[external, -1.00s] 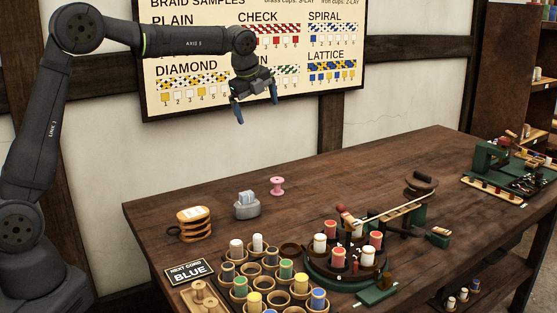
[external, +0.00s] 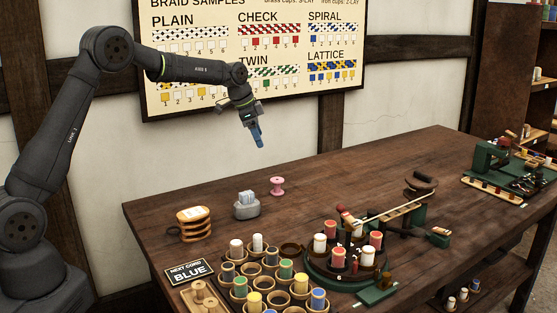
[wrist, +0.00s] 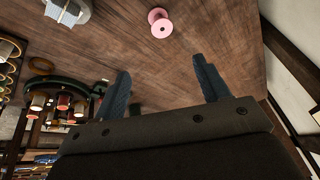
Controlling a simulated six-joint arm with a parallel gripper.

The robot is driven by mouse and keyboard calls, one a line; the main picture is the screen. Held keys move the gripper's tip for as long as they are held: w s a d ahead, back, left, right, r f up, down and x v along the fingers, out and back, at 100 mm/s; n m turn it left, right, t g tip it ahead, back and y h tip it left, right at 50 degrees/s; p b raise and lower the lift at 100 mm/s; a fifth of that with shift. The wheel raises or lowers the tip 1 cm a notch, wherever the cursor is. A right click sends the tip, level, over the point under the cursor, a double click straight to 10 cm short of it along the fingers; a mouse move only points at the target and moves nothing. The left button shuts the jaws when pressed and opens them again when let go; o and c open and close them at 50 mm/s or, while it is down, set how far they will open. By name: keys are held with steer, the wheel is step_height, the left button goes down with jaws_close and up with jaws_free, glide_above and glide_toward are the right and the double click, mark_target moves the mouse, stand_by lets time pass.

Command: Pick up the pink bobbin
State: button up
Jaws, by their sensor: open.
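The pink bobbin (external: 277,186) stands upright on the wooden table near its back edge, to the right of a small grey holder. In the wrist view the pink bobbin (wrist: 160,23) shows at the top, beyond and between the two fingertips. My gripper (external: 260,140) hangs in the air above the table's back edge, up and slightly left of the bobbin. Its blue fingers are apart and empty in the wrist view (wrist: 160,72). Nothing touches the bobbin.
The grey holder (external: 246,208) with white pieces stands left of the bobbin. Several cups with coloured bobbins and a round braiding stand (external: 345,265) are in front. Bare table (external: 335,180) lies right of the bobbin.

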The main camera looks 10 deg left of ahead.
step_height(320, 180, down, 2)
steer(key=w+n, duration=0.2)
glide_toward(277, 180)
steer(key=shift+n+h, duration=0.3)
steer(key=f, duration=0.1)
steer(key=w+f, duration=0.1)
steer(key=f, duration=0.3)
steer(key=shift+w+d, duration=0.3)
steer(key=shift+w, duration=0.1)
steer(key=shift+s+d+x, duration=0.1)
steer(key=shift+s+x, duration=0.05)
steer(key=shift+x, duration=1.25)
steer(key=shift+s+d+x, duration=0.1)
steer(key=shift+s+x, duration=0.05)
steer(key=shift+x, duration=1.2)
steer(key=c, duration=1)
